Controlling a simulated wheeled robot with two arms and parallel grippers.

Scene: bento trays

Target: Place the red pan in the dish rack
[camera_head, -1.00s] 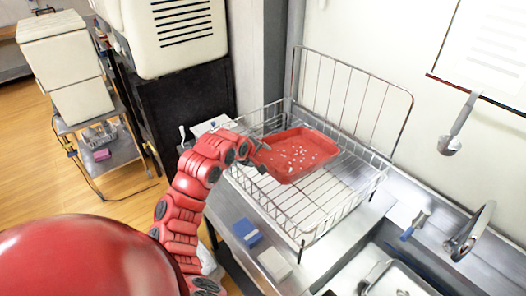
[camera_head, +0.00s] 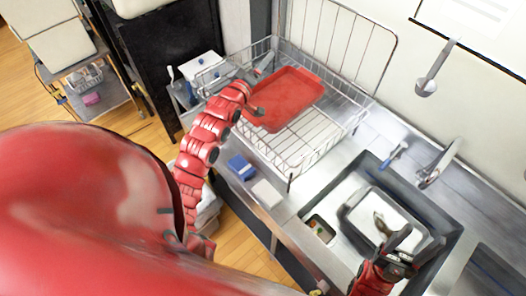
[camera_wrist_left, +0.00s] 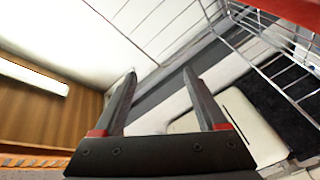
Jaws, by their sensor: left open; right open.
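The red pan (camera_head: 290,100), a shallow rectangular tray, lies nearly flat at the wire dish rack (camera_head: 310,150). I cannot tell how it is supported. My left gripper (camera_head: 259,86) is at the pan's left edge in the head view. Its two fingers are spread with nothing between them in the left wrist view (camera_wrist_left: 160,72). A red strip of the pan (camera_wrist_left: 290,10) shows at the top right there, outside the fingers. My right gripper (camera_head: 416,240) is open over the sink's lower right part, far from the pan.
The sink (camera_head: 440,212) holds a metal tray (camera_head: 352,212) with an unclear object in it. A faucet (camera_head: 438,165) stands behind it. A blue sponge (camera_head: 241,167) and a white block (camera_head: 267,193) lie on the counter in front of the rack. A ladle (camera_head: 430,80) hangs on the wall.

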